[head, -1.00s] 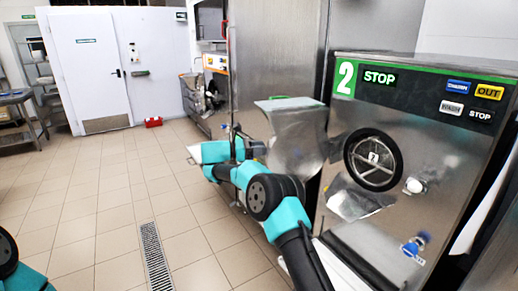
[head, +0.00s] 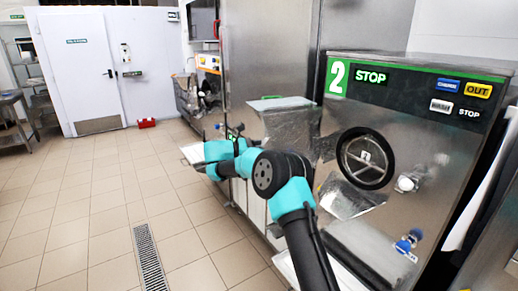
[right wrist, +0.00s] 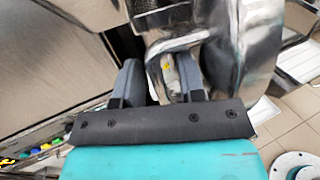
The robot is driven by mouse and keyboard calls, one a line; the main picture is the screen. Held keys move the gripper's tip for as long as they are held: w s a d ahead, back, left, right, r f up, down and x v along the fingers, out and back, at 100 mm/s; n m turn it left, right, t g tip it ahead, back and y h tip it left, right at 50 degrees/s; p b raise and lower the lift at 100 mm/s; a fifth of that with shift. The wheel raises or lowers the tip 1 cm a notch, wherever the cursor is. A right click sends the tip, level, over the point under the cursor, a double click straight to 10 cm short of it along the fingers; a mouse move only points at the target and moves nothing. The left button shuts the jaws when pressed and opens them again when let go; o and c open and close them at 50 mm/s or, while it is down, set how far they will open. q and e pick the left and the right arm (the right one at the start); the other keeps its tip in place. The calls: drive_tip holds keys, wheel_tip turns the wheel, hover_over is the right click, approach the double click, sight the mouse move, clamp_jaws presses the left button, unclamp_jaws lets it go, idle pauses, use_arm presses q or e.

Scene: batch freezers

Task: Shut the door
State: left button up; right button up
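A shiny metal door-like panel (head: 291,133) stands out from the machines in the middle of the head view, beyond my right arm. It looks swung open, though its hinge is hard to make out. My right arm reaches to its left side, and its gripper is small and partly hidden there. In the right wrist view my right gripper (right wrist: 160,82) has its two grey fingers apart, with a shiny curved metal part (right wrist: 158,72) between them. Contact with the fingers is unclear. My left gripper is not in view.
The freezer marked 2 (head: 430,130) stands close on the right, with a round black-rimmed hatch (head: 367,158). The tiled floor on the left, with a drain grate (head: 150,258), is clear.

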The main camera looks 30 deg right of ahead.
drive_tip(key=shift+c, duration=0.5)
clamp_jaws()
drive_tip(key=shift+a, duration=0.1)
